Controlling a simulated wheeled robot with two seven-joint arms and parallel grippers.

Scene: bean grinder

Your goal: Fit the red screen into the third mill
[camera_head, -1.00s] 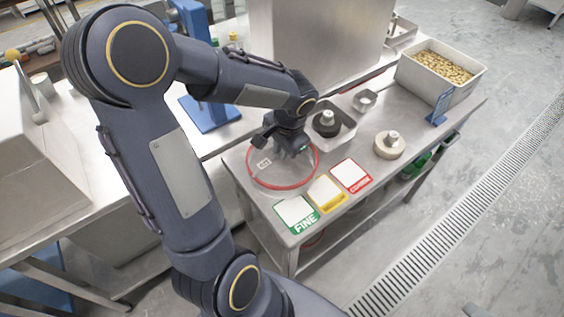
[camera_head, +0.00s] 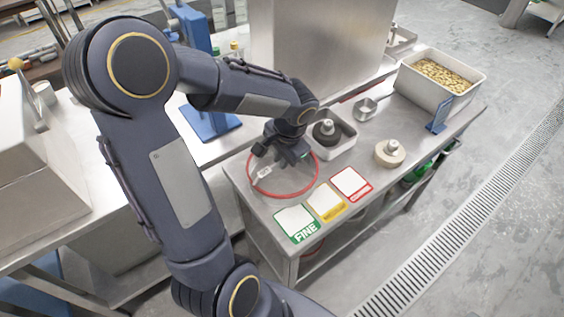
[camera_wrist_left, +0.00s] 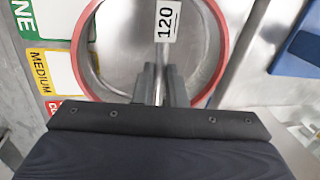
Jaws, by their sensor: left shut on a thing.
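The red screen (camera_head: 285,195) is a round sieve with a red rim, a bar across it and a white tag. In the left wrist view its rim (camera_wrist_left: 80,60) and the tag reading 120 show. My left gripper (camera_wrist_left: 163,88) is shut on the screen's bar inside the rim. In the head view my left gripper (camera_head: 287,158) is over the screen, its fingertips partly hidden. The screen is at the near-left end of the steel table; I cannot tell whether it touches the top. I cannot make out the third mill. My right gripper is not in view.
FINE (camera_head: 296,223), yellow (camera_head: 326,200) and red (camera_head: 350,183) cards lie right of the screen. A tray (camera_head: 347,146) holds a dark knobbed disc. A pale knobbed disc (camera_head: 389,154), small metal cup (camera_head: 365,109) and bin of beans (camera_head: 430,91) stand farther right.

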